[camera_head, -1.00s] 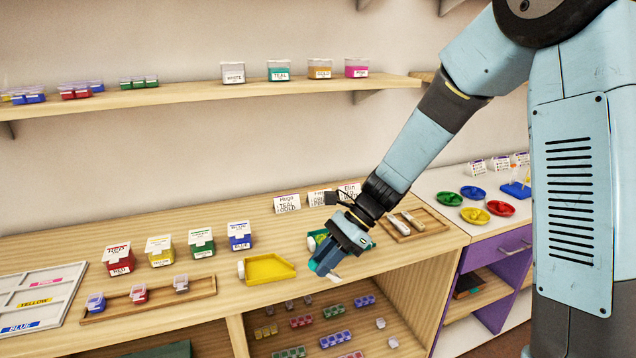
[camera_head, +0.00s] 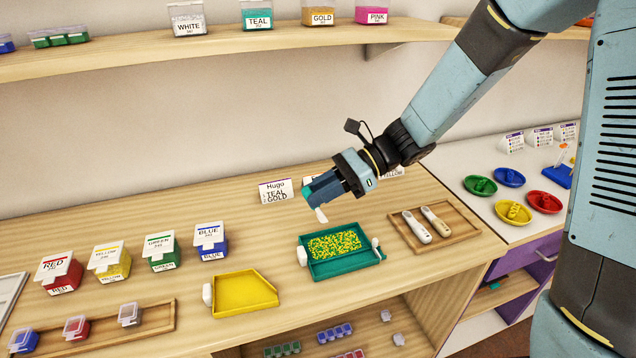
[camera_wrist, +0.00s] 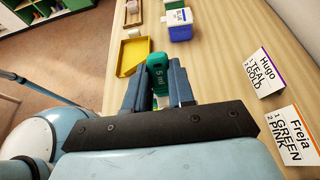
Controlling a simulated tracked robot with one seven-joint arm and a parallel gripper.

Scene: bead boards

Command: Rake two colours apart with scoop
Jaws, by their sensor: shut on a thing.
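My gripper (camera_head: 314,192) is above and behind the green tray (camera_head: 322,272), pointing down and left. It is shut on a teal scoop (camera_wrist: 157,66) marked "5 ml", seen between the fingers in the wrist view. In the head view a pale tip shows below the fingers, clear of the tray. The tray holds a mixed layer of yellow and green beads (camera_head: 335,244). An empty yellow tray (camera_head: 246,290) lies to its left; it also shows in the wrist view (camera_wrist: 133,56).
Red (camera_head: 60,274), yellow, green and blue (camera_head: 210,243) labelled boxes stand at left. Name cards (camera_head: 276,190) stand behind the gripper. A wooden tray (camera_head: 462,228) with two pale tools lies right. Coloured dishes (camera_head: 514,211) sit on the white counter.

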